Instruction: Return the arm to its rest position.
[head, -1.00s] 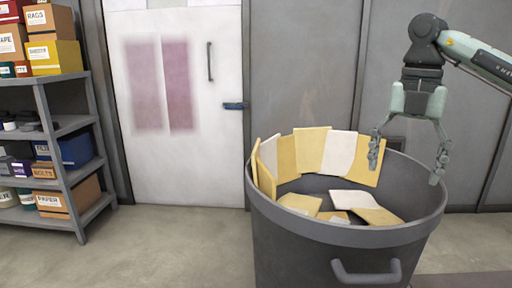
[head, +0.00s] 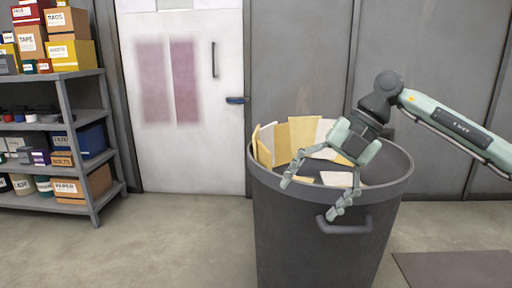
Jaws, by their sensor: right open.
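My right gripper (head: 318,196) is open and empty. Its arm comes in from the right, and its fingers point down and to the left in front of the near rim of a large dark grey bin (head: 325,245). The bin holds several flat yellow and white pieces (head: 282,146), some standing against its far wall. My right arm and hand hide part of the bin's inside. My left gripper is not in view.
A grey shelf (head: 85,74) with boxes and jars stands at the left. A white door (head: 185,100) with a blue handle is in the back wall. A dark mat (head: 455,270) lies on the floor at the lower right. The floor left of the bin is clear.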

